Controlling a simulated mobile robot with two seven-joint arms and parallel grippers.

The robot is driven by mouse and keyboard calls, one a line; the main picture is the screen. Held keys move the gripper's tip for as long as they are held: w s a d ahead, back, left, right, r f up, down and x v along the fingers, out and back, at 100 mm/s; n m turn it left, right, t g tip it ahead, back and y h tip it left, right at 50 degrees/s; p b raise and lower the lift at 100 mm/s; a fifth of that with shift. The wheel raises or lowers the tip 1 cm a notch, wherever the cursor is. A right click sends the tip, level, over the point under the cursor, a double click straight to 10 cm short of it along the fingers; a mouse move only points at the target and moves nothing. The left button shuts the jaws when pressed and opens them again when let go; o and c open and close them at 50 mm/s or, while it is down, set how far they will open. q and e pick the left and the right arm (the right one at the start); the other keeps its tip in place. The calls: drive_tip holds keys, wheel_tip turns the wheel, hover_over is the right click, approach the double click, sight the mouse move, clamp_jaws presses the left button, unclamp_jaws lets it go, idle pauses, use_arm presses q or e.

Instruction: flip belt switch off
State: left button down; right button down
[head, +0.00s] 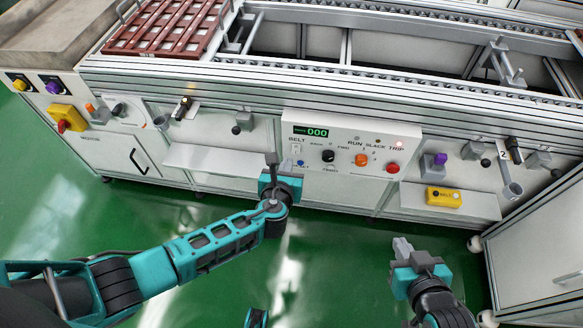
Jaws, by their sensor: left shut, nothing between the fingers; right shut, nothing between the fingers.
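The white control panel (345,182) is fixed to the front of the conveyor. The belt switch (297,149) is a small pale element under the BELT label at the panel's left end; its position is too small to tell. A blue button (300,163) is just below it. My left gripper (272,158) is shut and empty, pointing at the conveyor front just left of the belt switch. It appears apart from the switch, though contact with the panel edge cannot be told. My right gripper (402,244) is shut and empty, lower right, over the floor in front of the conveyor.
The panel also carries a black knob (328,156), an orange knob (361,160), a red button (393,168) and a lit trip lamp (399,147). A yellow box (443,197) sits on a shelf to the right. Green floor (335,255) is clear between my arms.

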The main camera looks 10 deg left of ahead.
use_arm(q)
drive_tip(key=shift+s+r, duration=0.2)
drive_tip(key=shift+s, duration=0.05)
use_arm(e)
drive_tip(key=shift+s+d+r, duration=0.1)
drive_tip(key=shift+s+r, duration=0.2)
drive_tip(key=shift+s, duration=0.05)
drive_tip(key=shift+w, duration=0.15)
use_arm(q)
drive_tip(key=s+f+n+g+h, duration=0.1)
drive_tip(key=s+f+n+g, duration=0.15)
drive_tip(key=s+n, duration=0.9)
drive_tip(key=s+a+r+n, duration=0.3)
drive_tip(key=a+n, duration=0.1)
drive_tip(key=n, duration=0.7)
drive_tip(key=s+a+r+n+h, duration=0.1)
drive_tip(key=s+a+r+n, duration=0.2)
drive_tip(key=n, duration=0.8)
drive_tip(key=shift+s+a, duration=0.25)
drive_tip(key=shift+a, duration=0.6)
